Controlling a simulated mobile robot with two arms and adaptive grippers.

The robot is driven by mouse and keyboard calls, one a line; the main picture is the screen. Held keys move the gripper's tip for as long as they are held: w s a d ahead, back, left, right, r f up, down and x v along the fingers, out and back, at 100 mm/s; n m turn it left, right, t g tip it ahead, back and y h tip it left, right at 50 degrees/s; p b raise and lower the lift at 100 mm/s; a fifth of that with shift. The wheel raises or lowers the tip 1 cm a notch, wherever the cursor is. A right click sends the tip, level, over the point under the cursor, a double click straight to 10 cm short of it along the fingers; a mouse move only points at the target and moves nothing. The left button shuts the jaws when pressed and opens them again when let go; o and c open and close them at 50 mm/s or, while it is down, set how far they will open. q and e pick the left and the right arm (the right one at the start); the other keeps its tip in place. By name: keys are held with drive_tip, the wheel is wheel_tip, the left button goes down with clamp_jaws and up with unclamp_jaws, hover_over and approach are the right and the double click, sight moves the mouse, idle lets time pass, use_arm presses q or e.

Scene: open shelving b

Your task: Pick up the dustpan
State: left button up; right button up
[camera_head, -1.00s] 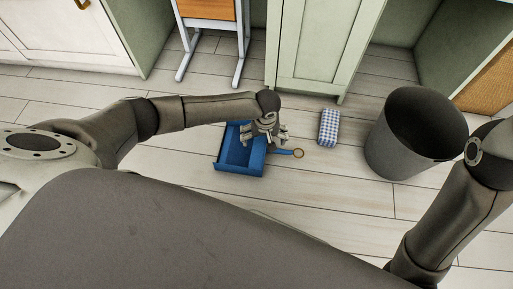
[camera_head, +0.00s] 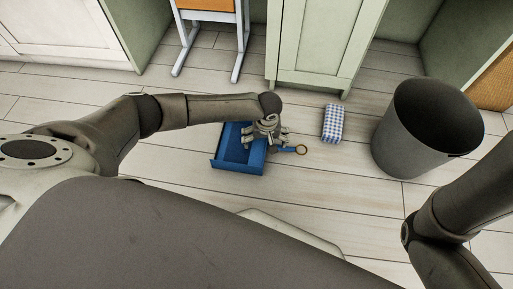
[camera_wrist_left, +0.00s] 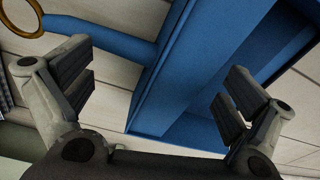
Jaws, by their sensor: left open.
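The blue dustpan (camera_head: 237,148) lies on the floor in the head view, its tray to the left and its short handle with a yellow ring (camera_head: 301,150) to the right. My left gripper (camera_head: 268,138) is over the handle end of the tray and hides part of it. In the left wrist view the open left gripper (camera_wrist_left: 155,90) has the dustpan's wall (camera_wrist_left: 165,75) between its spread fingers, with the handle (camera_wrist_left: 105,38) at the upper left. I cannot tell whether the fingers touch it. My right arm shows at the right edge; its gripper is out of view.
A blue-and-white checked block (camera_head: 333,123) lies right of the handle. A grey bin (camera_head: 408,140) stands farther right. A green cabinet (camera_head: 318,45) and a white-legged stand (camera_head: 240,45) are behind. The floor in front of the dustpan is clear.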

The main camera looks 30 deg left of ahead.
use_arm(q)
drive_tip(key=shift+f, duration=0.1)
drive_tip(key=shift+s+a+f, duration=0.1)
drive_tip(key=c, duration=1.8)
drive_tip(key=shift+o, duration=0.2)
